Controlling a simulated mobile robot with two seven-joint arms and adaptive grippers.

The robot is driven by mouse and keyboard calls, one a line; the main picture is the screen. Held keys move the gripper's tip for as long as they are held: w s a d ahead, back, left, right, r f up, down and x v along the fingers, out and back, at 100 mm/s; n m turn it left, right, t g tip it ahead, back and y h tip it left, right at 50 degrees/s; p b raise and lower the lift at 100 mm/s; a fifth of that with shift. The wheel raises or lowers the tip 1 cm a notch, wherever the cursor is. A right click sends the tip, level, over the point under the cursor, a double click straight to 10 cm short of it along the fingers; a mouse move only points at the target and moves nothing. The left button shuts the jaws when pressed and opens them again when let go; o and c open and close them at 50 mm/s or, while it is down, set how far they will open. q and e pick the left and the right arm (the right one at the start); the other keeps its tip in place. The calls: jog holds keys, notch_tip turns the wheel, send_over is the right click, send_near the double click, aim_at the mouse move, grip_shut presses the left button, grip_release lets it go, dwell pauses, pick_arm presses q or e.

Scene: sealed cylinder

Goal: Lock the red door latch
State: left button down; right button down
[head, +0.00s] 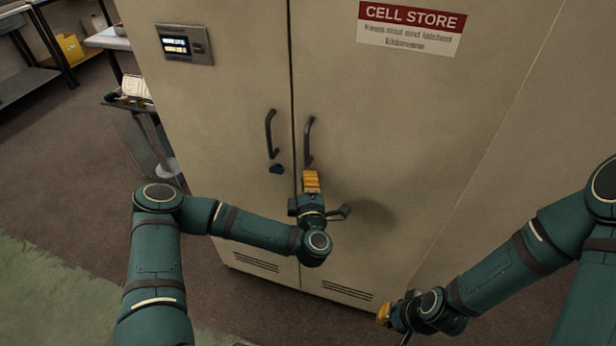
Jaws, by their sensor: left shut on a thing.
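The beige cabinet (400,130) has two doors that look shut, with a dark vertical seam between them. My left gripper (311,177) is at the right door, just below the lower end of its black handle (308,142). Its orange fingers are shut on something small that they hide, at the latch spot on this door. No red latch shows clearly.
A small display panel (185,44) is at the upper left of the cabinet. A red and white sign (410,27) is on the right door. A bench and shelves with a yellow bin (70,47) stand at the far left. The floor before the cabinet is clear.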

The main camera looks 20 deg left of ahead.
pick_arm(q)
jog(key=shift+r+n+g+p, duration=0.1)
jog(key=shift+n+g+p, duration=0.3)
jog(key=shift+n, duration=0.4)
jog(key=c, duration=1)
grip_release()
jog(key=shift+v, duration=6)
